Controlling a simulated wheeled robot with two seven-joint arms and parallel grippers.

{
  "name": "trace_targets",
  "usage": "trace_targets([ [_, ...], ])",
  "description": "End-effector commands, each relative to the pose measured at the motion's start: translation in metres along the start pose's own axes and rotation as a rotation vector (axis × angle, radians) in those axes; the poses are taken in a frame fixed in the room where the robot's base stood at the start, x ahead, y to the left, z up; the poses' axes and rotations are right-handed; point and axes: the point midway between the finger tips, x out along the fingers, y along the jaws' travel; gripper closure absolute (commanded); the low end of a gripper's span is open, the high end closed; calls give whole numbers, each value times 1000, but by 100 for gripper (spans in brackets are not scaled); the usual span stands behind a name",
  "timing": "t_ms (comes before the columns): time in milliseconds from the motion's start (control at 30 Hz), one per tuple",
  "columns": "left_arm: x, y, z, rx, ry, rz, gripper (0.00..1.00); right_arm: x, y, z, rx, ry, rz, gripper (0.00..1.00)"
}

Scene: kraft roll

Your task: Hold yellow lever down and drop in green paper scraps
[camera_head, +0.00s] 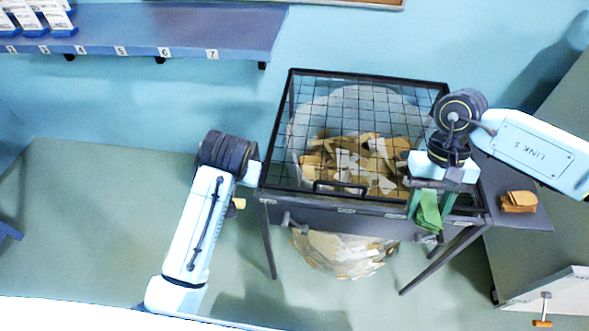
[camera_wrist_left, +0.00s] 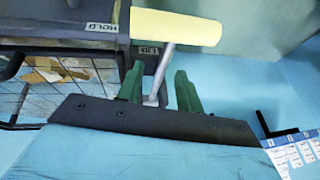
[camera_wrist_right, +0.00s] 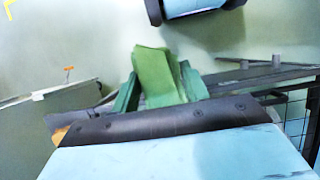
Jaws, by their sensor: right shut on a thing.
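The yellow lever (camera_head: 238,203) is at the left front side of a dark frame with a black mesh lid (camera_head: 345,125), which lies shut over brown and white scraps. In the left wrist view the lever has a yellow grip (camera_wrist_left: 176,26) on a grey rod. My left gripper (camera_wrist_left: 158,85) is open, with its fingers on either side of the rod; contact is unclear. My right gripper (camera_head: 426,205) is shut on green paper scraps (camera_head: 429,212), above the frame's front right corner. The scraps also show upright between the fingers in the right wrist view (camera_wrist_right: 157,76).
A brown folded item (camera_head: 518,202) lies on the side shelf (camera_head: 535,221) at the right. A rounded container with scraps (camera_head: 345,252) shows beneath the frame. A blue numbered shelf (camera_head: 150,30) is on the upper left wall. The floor at the left is clear.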

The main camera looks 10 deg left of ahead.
Motion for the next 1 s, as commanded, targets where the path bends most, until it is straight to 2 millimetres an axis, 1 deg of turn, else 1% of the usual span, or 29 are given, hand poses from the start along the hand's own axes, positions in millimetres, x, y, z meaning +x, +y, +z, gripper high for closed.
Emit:
trace_targets([
  [167,0,0,0,0,0,0,64,0,0,0,0,0,0,77],
  [433,0,0,0,0,1,0,99,0,0,0,0,0,0,77],
  [667,1,0,0,0,0,0,100,0,0,0,0,0,0,77],
  [1000,17,5,10,4,-9,2,100,0,0,0,0,0,0,77],
])
